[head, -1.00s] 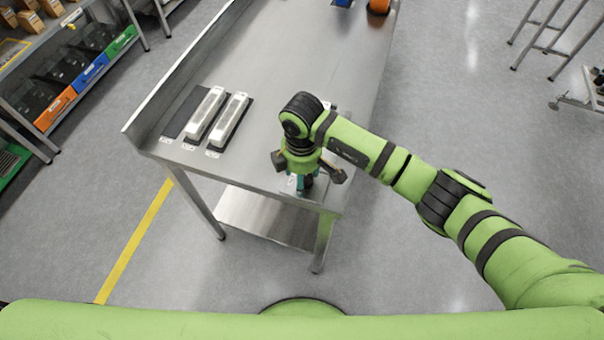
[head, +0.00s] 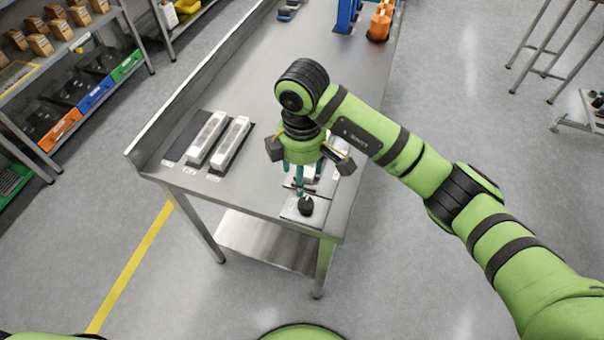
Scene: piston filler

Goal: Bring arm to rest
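My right arm comes in from the right over the near end of a steel table (head: 257,187). Its green and black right gripper (head: 301,182) points down above the table. Its teal fingers look spread, with nothing seen between them, though the wrist partly hides them. A black round knob (head: 305,206) stands on a light plate at the table's near corner, just below and apart from the fingers. My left gripper is not in view.
Two pale long trays (head: 207,137) (head: 231,143) lie on dark mats at the left of the table. Blue (head: 347,15) and orange (head: 380,22) equipment stands at the far end. Shelves with bins (head: 92,92) are at left.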

